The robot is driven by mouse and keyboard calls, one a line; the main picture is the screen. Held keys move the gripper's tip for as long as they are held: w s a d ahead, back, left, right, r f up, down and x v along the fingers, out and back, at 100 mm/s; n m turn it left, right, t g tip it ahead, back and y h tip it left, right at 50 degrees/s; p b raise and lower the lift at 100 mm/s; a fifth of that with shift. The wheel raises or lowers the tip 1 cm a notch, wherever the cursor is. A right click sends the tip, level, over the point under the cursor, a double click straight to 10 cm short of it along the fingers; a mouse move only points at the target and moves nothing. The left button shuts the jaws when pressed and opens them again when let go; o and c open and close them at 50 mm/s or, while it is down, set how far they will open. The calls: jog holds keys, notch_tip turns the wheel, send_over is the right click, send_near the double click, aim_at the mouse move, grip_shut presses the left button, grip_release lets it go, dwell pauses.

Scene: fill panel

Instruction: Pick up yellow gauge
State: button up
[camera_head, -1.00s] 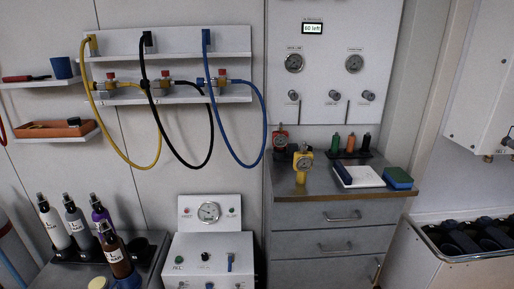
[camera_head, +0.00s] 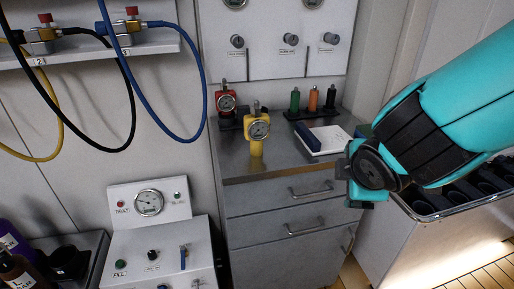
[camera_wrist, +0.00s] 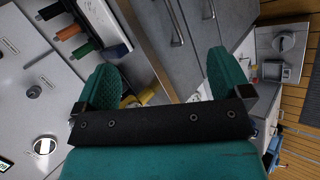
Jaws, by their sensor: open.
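The yellow gauge (camera_head: 257,148) stands upright near the front edge of the grey drawer cabinet's top (camera_head: 237,166), with its round dial facing me. My gripper (camera_head: 352,180) is to its right in the head view, apart from it and empty. In the wrist view the two teal fingers of my gripper (camera_wrist: 165,72) are spread wide open. A yellow part (camera_wrist: 146,97), likely the gauge, shows beside the left finger there, partly hidden by that finger and the gripper body.
A red gauge (camera_head: 226,101) stands behind the yellow one. Green, orange and black cylinders (camera_head: 313,99) stand in a black holder at the back. A white pad with a dark blue block (camera_head: 308,137) lies to the right. Hoses (camera_head: 200,110) hang at the left.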

jog(key=w+a+f+n+t+b, duration=0.2)
jog(key=w+a+n+t+b, duration=0.15)
jog(key=a+n+t, duration=0.45)
jog(key=n+t+y+b, duration=0.15)
jog(key=n+y, duration=0.45)
jog(key=n, duration=0.8)
send_near(257, 135)
jog(key=p+x, duration=0.7)
jog(key=shift+w+a, duration=0.1)
jog(key=shift+w, duration=0.1)
jog(key=p+x, duration=0.2)
jog(key=x, duration=0.3)
jog(key=shift+w+r+p, duration=0.15)
jog(key=shift+w+p, duration=0.2)
jog(key=shift+w, duration=0.2)
jog(key=c, duration=1.3)
